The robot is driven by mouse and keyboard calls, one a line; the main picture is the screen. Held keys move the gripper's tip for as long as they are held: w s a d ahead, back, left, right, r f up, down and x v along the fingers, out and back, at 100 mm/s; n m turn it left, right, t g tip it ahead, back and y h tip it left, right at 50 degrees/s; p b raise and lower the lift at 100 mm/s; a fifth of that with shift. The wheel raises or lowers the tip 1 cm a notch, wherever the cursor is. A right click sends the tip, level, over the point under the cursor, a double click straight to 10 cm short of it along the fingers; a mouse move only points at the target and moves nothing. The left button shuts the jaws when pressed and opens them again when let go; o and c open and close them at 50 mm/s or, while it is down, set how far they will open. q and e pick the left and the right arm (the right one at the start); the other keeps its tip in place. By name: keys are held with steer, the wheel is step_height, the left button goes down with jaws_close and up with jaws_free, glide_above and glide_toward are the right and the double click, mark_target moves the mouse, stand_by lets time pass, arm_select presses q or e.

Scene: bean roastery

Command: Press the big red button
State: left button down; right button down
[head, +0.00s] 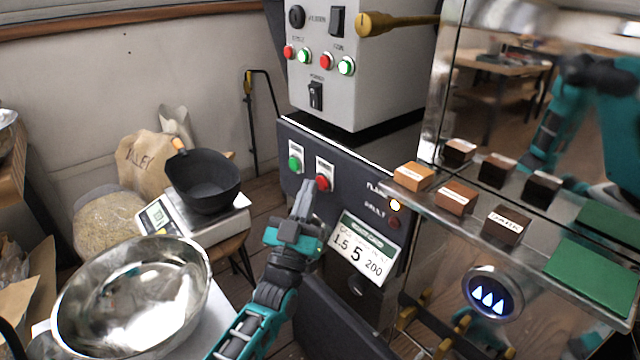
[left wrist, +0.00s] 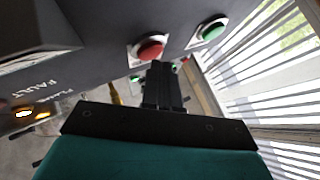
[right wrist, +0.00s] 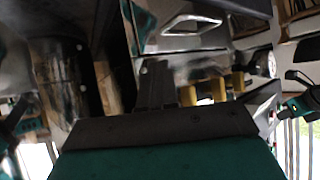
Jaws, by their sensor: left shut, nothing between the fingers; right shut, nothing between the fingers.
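The big red button (head: 323,183) sits in a pale square frame on the dark control panel, to the right of a green button (head: 294,164). My left gripper (head: 306,188) is shut and empty, with its fingertips just left of and below the red button in the head view. In the left wrist view the red button (left wrist: 149,50) shows just beyond the fingertips (left wrist: 158,68); I cannot tell whether they touch. My right gripper (right wrist: 155,68) is shut and empty in the right wrist view, away from the buttons.
A grey box (head: 370,60) above the panel carries smaller red and green buttons. A metal bowl (head: 135,300) and a scale (head: 160,217) with a black pan (head: 203,180) stand at left. A steel shelf with labelled blocks (head: 457,198) and a green mat (head: 595,275) is at right.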

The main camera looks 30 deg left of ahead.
arm_select(q)
steer(key=shift+w+d, duration=0.15)
steer(key=shift+w, duration=0.25)
stand_by(0.6)
steer(key=shift+s, duration=0.1)
steer(key=shift+s+a+p, duration=0.3)
steer(key=shift+s+p, duration=0.05)
steer(key=shift+s, duration=0.35)
steer(key=shift+s, duration=0.1)
steer(key=s, duration=0.1)
steer(key=s+a+p, duration=0.1)
steer(key=s, duration=0.1)
steer(key=s+a+p, duration=0.1)
steer(key=shift+s, duration=0.25)
steer(key=shift+d, duration=0.1)
stand_by(0.8)
